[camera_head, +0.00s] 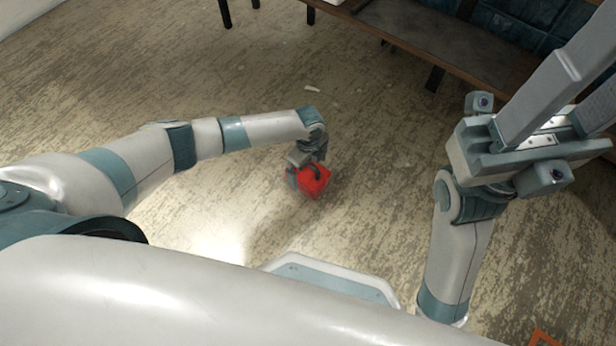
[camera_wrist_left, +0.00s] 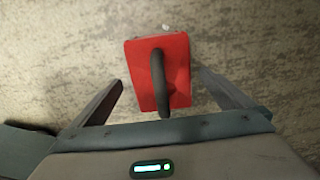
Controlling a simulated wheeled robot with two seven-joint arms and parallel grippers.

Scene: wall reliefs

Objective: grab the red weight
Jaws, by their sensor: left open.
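The red weight (camera_head: 317,186) is a red block with a dark curved handle, below my left gripper in the head view. My left gripper (camera_head: 306,173) points down at it and is open. In the left wrist view the weight (camera_wrist_left: 182,72) lies ahead between the two spread fingers, with its handle toward the camera. Gaps show on both sides, and I cannot tell how far it is from the fingertips in depth. My right gripper (camera_head: 600,70) is raised at the right of the head view, its fingers apart and nothing seen between them; its tips are cut off.
The worn floor (camera_head: 150,90) around the weight is mostly clear, with small pale scraps (camera_head: 312,88). A wooden bench or shelf (camera_head: 420,45) on dark legs stands at the top right. An orange marking (camera_head: 544,339) shows at the bottom right.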

